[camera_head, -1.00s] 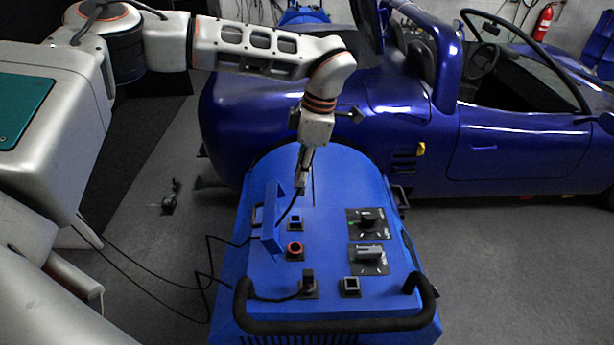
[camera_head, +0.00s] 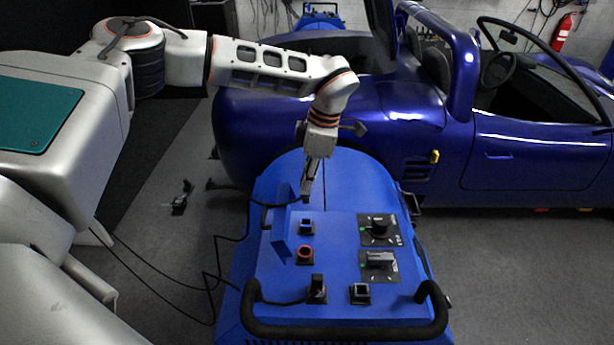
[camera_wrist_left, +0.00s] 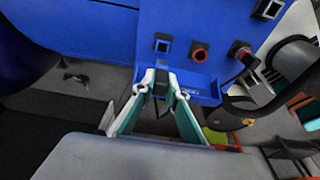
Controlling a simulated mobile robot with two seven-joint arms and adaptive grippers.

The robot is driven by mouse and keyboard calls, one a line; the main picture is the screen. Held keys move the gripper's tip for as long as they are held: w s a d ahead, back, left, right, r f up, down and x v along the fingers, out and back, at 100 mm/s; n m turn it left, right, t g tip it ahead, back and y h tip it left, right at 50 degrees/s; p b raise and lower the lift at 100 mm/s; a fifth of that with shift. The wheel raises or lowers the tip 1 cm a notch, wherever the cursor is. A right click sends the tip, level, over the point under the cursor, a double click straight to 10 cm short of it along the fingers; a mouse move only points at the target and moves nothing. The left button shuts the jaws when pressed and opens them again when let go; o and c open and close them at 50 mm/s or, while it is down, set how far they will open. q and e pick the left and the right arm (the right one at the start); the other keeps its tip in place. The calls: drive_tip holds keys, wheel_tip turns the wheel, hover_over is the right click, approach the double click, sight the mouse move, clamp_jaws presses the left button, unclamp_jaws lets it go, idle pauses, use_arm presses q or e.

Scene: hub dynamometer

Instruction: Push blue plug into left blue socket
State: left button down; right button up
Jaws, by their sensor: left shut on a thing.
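My left gripper (camera_head: 309,185) points down above the far left part of the blue console (camera_head: 335,265). It is shut on the dark blue plug (camera_wrist_left: 161,88), which sits between the fingertips in the left wrist view, with a black cable trailing from it. The plug's colour is hard to make out. The square left blue socket (camera_head: 307,227) is just in front of the gripper and lower; it also shows in the left wrist view (camera_wrist_left: 162,45). The plug is apart from this socket. My right gripper is not in view.
A red round socket (camera_head: 304,253), a black plug (camera_head: 317,287) seated in front, and a second square socket (camera_head: 361,292) share the console. An upright blue panel (camera_head: 283,225) stands left of the sockets. Two dial knobs (camera_head: 379,228) are right; a black handle (camera_head: 345,328) borders the front.

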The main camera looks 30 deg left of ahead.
sight(307, 202)
use_arm(q)
drive_tip(key=shift+f+b, duration=0.85)
drive_tip(key=shift+f, duration=2.5)
drive_tip(key=shift+f, duration=0.75)
drive_tip(key=shift+f, duration=0.35)
drive_tip(key=shift+f+b, duration=0.3)
drive_tip(key=shift+f, duration=0.05)
drive_tip(key=c, duration=1.9)
unclamp_jaws()
drive_tip(key=shift+r, duration=0.1)
